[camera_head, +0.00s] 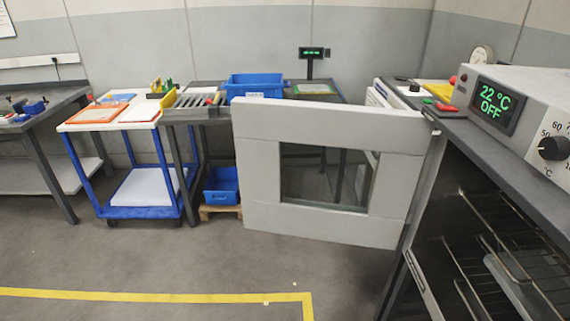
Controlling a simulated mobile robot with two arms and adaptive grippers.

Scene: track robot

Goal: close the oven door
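The oven door (257,198) is a light grey panel with a square window (325,177). It stands wide open, swung out to the left from its hinge side near the oven's far front edge. The oven (405,272) is at the right, and its dark inside with wire racks (510,245) is exposed. The grey control unit (541,88) on top has a display (497,103) reading 22 °C and OFF in green, and a black knob (553,148). Neither of my grippers is in view.
A blue-framed cart (142,212) and a dark workbench (42,122) stand at the left. A blue bin (254,86) and a small scale display (314,52) are on the table behind the door. The grey floor (180,262) in front is clear, with a yellow line (150,296).

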